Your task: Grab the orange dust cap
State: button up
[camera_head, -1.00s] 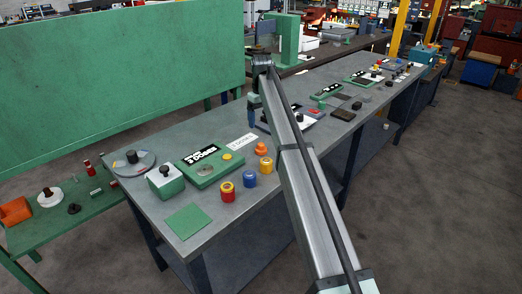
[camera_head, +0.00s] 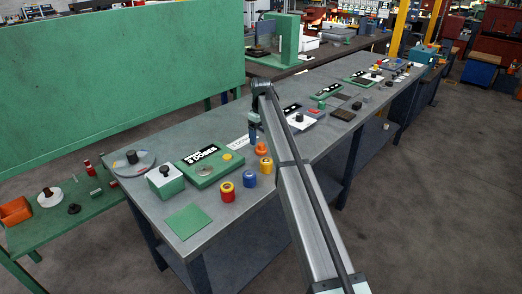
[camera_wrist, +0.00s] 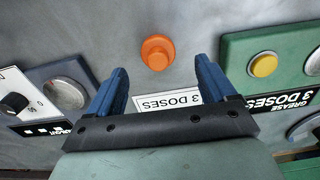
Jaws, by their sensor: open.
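The orange dust cap (camera_head: 261,149) stands on the grey bench top, behind the yellow roll. In the wrist view the orange dust cap (camera_wrist: 157,52) is a round stepped piece, ahead of and between the lines of the two blue fingers. My gripper (camera_wrist: 160,68) is open and empty, with its fingers spread wider than the cap. In the head view my gripper (camera_head: 255,131) hangs just behind the cap, partly hidden by my arm. I cannot tell its exact height above the bench.
A white "3 DOSES" label (camera_wrist: 168,102) lies between the fingers. A green grease box with a yellow button (camera_wrist: 263,65) is to the right, and a dark panel with a black knob (camera_wrist: 14,103) to the left. Red, blue and yellow rolls (camera_head: 265,165) stand near the bench's front edge.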

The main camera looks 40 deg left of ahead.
aim_at(261, 144)
jog(key=shift+w+a+f, duration=0.15)
jog(key=shift+f, duration=2.6)
jog(key=c, duration=1.1)
jog(key=shift+r, duration=0.1)
